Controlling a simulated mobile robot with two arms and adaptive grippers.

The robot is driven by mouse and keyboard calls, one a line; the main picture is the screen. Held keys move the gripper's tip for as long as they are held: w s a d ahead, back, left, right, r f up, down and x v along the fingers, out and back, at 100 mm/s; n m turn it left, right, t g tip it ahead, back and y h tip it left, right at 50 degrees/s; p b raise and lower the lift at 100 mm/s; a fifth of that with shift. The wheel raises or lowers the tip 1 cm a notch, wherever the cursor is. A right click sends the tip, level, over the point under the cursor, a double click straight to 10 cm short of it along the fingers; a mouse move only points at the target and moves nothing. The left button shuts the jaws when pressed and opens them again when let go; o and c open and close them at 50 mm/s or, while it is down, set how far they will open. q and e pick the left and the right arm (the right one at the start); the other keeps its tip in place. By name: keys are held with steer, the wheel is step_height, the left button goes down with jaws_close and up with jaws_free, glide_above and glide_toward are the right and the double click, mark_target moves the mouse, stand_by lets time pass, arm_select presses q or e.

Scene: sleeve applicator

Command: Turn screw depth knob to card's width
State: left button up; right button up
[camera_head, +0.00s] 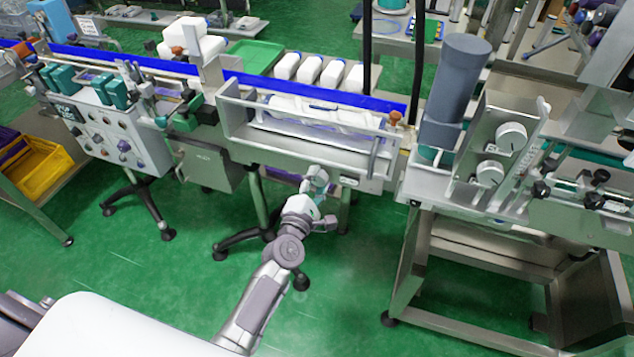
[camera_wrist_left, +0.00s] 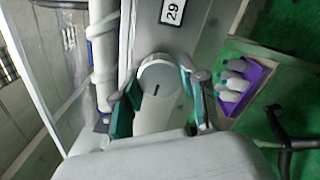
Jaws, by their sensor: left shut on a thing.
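In the left wrist view, a round grey knob (camera_wrist_left: 160,76) with a short black pointer mark sits on a grey machine panel. A white card (camera_wrist_left: 172,11) reading "29" is on the same panel above the knob. My left gripper (camera_wrist_left: 158,92) has its teal-padded fingers on both sides of the knob and is shut on it. In the head view my left gripper (camera_head: 316,181) is at the front lower face of the conveyor machine, and it hides the knob. A small white label (camera_head: 348,181) shows just right of it. My right gripper is not in view.
A purple tray (camera_wrist_left: 257,78) with white, teal-capped bottles is right of the knob in the left wrist view. A guarded conveyor section (camera_head: 240,124) stands above my gripper. Stand legs (camera_head: 240,238) are below. Two white dials (camera_head: 511,137) are on the right-hand unit.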

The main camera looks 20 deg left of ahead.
arm_select(q)
steer(key=shift+f+n, duration=0.15)
steer(key=shift+n, duration=0.45)
steer(key=o, duration=1.1)
steer(key=shift+o, duration=0.2)
steer(key=shift+s, duration=0.1)
steer(key=s, duration=1.2)
steer(key=shift+a, duration=0.2)
